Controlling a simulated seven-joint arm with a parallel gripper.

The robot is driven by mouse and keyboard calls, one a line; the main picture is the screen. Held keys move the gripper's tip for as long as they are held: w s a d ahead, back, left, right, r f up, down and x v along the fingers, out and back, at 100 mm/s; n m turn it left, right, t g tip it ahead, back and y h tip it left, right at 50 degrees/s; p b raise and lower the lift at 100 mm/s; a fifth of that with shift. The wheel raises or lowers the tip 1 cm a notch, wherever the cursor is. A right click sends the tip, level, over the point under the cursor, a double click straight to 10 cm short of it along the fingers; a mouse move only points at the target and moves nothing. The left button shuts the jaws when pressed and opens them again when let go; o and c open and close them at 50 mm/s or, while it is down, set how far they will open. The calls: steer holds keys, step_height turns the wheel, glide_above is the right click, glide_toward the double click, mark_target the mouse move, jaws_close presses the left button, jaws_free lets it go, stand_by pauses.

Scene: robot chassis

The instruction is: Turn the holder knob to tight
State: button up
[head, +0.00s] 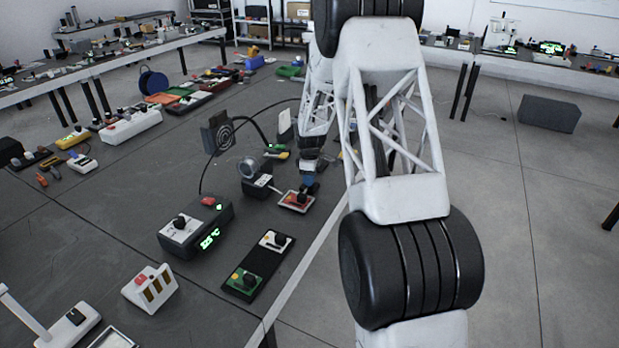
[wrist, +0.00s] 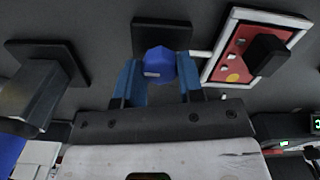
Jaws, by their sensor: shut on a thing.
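A blue faceted knob (wrist: 158,64) with a small pale mark sits in front of a dark square plate (wrist: 165,33) in the wrist view. My gripper (wrist: 160,78) has one blue finger on each side of the knob and is shut on it. In the head view, my gripper (head: 308,184) is low over the bench, close to the red panel; the knob cannot be made out there. I cannot tell which way the knob is set, as no tight marking is readable.
A white-framed red panel (wrist: 236,66) with a black knob (wrist: 267,55) stands close right of my gripper in the wrist view. A grey cylinder (wrist: 30,95) on a dark base is at left. In the head view, a grey box with a green display (head: 197,228) and a black two-knob board (head: 258,265) are nearer.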

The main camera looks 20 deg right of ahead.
steer(key=shift+m, duration=0.3)
steer(key=m, duration=0.8)
steer(key=shift+m, duration=0.4)
steer(key=m, duration=0.4)
steer(key=shift+m, duration=2.3)
steer(key=o, duration=0.9)
